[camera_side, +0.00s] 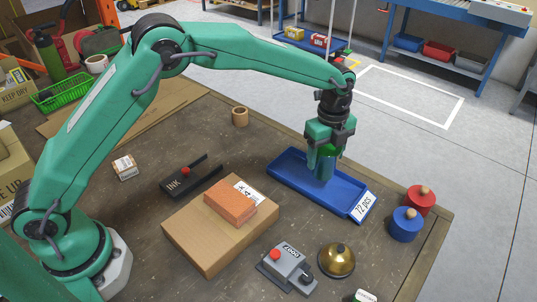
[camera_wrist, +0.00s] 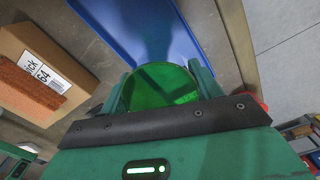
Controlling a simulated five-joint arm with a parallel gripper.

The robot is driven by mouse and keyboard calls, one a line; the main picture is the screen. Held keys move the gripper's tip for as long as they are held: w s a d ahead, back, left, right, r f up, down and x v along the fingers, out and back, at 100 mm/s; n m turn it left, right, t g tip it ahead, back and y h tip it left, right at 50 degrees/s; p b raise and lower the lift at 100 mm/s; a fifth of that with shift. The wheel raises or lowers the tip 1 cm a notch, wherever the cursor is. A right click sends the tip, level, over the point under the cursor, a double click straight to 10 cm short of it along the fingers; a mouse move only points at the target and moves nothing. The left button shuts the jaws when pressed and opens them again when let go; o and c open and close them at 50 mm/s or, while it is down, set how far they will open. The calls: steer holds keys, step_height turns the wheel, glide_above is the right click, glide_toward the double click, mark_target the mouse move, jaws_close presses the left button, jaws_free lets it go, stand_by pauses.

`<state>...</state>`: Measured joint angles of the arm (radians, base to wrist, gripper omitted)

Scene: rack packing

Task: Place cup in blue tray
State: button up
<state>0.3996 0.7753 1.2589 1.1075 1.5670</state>
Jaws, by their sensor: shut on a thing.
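The blue tray (camera_side: 290,170) lies on the wooden table below my gripper; a label reading "72 pcs" is on its near right end. It also fills the top of the wrist view (camera_wrist: 112,20). My gripper (camera_side: 323,150) points down over the middle of the tray and is shut on a green cup (camera_side: 324,169). In the wrist view the cup's round green top (camera_wrist: 160,86) sits between the fingers. The cup looks upright. Its base is low over the tray floor; I cannot tell if it touches.
A cardboard box (camera_side: 190,232) with an orange brick (camera_side: 229,204) on it stands left of the tray. A red weight (camera_side: 420,200) and a blue weight (camera_side: 405,225) stand right of it. A brass bell (camera_side: 337,261) and a grey counter (camera_side: 286,268) are in front.

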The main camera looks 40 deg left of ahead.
mark_target(324, 166)
steer(key=shift+f, duration=1.95)
steer(key=shift+f, duration=0.15)
steer(key=o, duration=1)
step_height(324, 166, up, 12)
steer(key=shift+r, duration=0.15)
